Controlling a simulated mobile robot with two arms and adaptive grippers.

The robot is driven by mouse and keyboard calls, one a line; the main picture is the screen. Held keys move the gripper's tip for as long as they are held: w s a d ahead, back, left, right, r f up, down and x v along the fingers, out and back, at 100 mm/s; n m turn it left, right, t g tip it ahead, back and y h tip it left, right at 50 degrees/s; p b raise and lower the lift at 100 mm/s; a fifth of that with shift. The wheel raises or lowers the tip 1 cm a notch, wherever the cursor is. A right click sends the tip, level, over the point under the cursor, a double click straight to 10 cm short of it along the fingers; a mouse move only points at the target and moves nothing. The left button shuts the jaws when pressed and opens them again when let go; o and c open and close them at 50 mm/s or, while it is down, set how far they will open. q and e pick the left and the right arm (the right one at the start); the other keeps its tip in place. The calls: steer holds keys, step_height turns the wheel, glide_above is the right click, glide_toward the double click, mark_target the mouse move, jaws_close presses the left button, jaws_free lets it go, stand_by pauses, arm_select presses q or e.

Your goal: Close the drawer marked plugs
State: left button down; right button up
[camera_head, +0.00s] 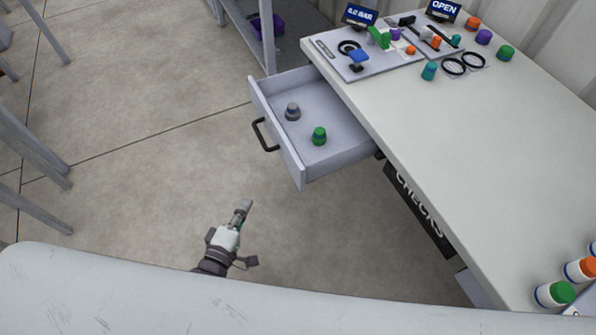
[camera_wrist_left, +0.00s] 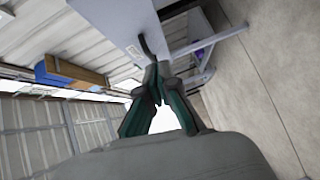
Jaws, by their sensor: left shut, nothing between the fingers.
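A grey drawer (camera_head: 294,160) stands pulled out from the left side of the white workbench. A grey plug (camera_head: 292,112) and a green plug (camera_head: 319,136) are inside it. Its black handle (camera_head: 264,135) faces left; no marking on its front is readable in the head view. My left gripper (camera_head: 247,204) is shut and empty, below and left of the drawer front, apart from it. In the left wrist view the shut fingertips (camera_wrist_left: 158,68) point towards a pale drawer front (camera_wrist_left: 112,18) with a dark handle (camera_wrist_left: 147,48). My right gripper is not in view.
The workbench top (camera_head: 440,120) carries valve boards, coloured caps and black rings at its far end, and bottles (camera_head: 556,293) at the near right. A black CHECKS sign (camera_head: 419,208) is on its side. Grey shelving (camera_head: 266,40) stands behind the drawer.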

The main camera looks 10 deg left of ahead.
arm_select(q)
step_height(320, 180, up, 3)
steer(key=w+d+n+t, duration=0.1)
steer(key=w, duration=0.1)
glide_toward(282, 151)
steer(key=w+a, duration=0.2)
steer(key=w, duration=0.1)
steer(key=shift+w+d+r+h, duration=0.15)
steer(key=shift+w+d+r, duration=0.05)
steer(key=shift+w+d, duration=0.4)
steer(key=shift+w+d+r+h, duration=0.15)
steer(key=shift+w+d, duration=0.4)
steer(key=shift+d, duration=0.05)
steer(key=shift+w+d, duration=0.2)
steer(key=shift+d, duration=0.2)
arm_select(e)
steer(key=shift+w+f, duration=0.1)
